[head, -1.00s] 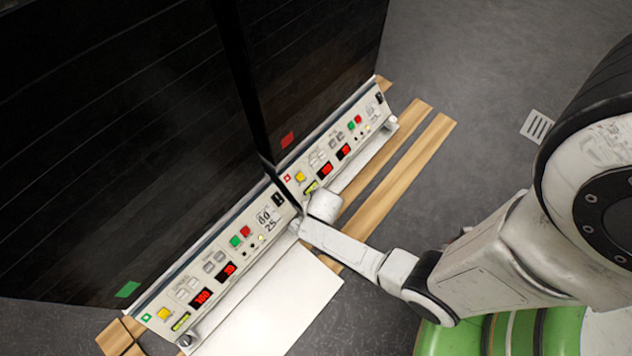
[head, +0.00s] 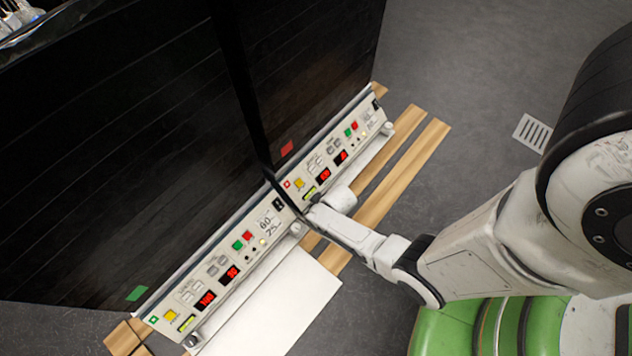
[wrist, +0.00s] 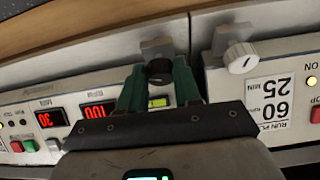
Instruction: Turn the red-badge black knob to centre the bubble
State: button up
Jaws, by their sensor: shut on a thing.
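The black knob (wrist: 159,72) is on the lower front of the red-badge unit. In the wrist view it sits between the two green fingers of my gripper (wrist: 160,66), which is shut on it. In the head view my gripper (head: 311,211) is at the left end of that unit, and the knob is hidden there. The red badge (head: 287,184) is on this unit's panel, beside a yellow button. The yellow-green bubble vial (head: 309,192) is close to the knob; it also shows between my fingers in the wrist view (wrist: 159,101). The bubble's position is too small to tell.
The green-badge unit (head: 153,320) adjoins on the left, with its own yellow-green vial (head: 186,322) and black knob (head: 191,341). A pale knob (wrist: 240,57) is close beside my gripper. A white plate (head: 285,300) lies in front. Wooden strips (head: 400,180) cross the floor.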

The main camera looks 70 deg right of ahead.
jog(key=shift+d+n+y, duration=0.1)
jog(key=shift+n+y, duration=0.3)
jog(key=shift+n, duration=0.4)
jog(key=o, duration=1)
jog(key=shift+o, duration=0.2)
jog(key=p+v, duration=0.6)
jog(key=v, duration=0.4)
jog(key=shift+s+r+p, duration=0.2)
jog(key=shift+r+p, duration=0.1)
jog(key=shift+p, duration=0.05)
